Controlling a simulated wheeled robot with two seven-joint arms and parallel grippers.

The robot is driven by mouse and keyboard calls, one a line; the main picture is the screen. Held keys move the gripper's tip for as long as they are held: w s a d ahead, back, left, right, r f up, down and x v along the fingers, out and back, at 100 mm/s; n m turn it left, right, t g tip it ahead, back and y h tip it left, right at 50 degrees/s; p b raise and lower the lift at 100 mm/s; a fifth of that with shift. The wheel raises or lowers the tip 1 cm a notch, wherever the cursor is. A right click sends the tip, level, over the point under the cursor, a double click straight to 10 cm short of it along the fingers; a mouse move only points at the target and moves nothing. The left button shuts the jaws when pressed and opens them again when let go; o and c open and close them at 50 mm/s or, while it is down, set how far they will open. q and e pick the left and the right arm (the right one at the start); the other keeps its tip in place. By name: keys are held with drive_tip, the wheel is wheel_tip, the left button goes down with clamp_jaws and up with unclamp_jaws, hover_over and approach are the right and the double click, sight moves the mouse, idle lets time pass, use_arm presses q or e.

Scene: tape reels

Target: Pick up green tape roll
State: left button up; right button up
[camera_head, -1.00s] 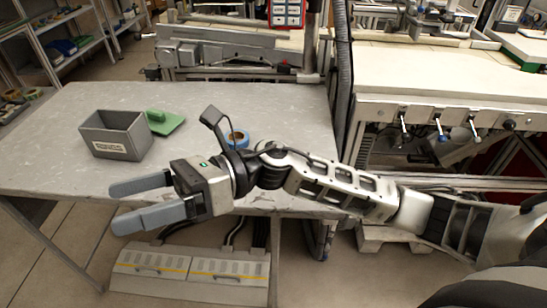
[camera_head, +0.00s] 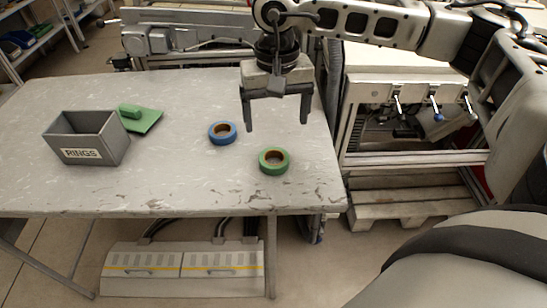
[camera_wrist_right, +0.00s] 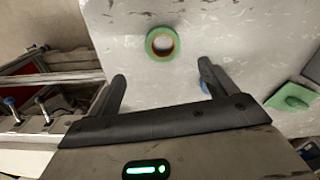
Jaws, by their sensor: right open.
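The green tape roll (camera_head: 274,161) lies flat on the grey table (camera_head: 180,185) near its right front part, and its brown core shows. It also shows in the right wrist view (camera_wrist_right: 162,43), beyond the fingertips and between their lines. My right gripper (camera_head: 277,128) is open and empty, pointing down above the table, a little behind the green roll in the head view and not touching it. In the right wrist view my right gripper's fingers (camera_wrist_right: 161,82) are spread apart. My left gripper does not show.
A blue tape roll (camera_head: 222,133) lies left of the green one, partly hidden by a finger in the wrist view. A grey bin labelled RINGS (camera_head: 84,139) stands at the left, beside a green block on a green plate (camera_head: 146,122). The table's front middle is clear.

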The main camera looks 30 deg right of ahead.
sight(274, 151)
drive_tip(key=f, duration=0.5)
drive_tip(key=f+p, duration=0.1)
drive_tip(key=f, duration=0.4)
drive_tip(key=shift+w+a, duration=0.1)
drive_tip(key=shift+a, duration=0.1)
drive_tip(key=shift+r, duration=0.1)
drive_tip(key=c, duration=1.1)
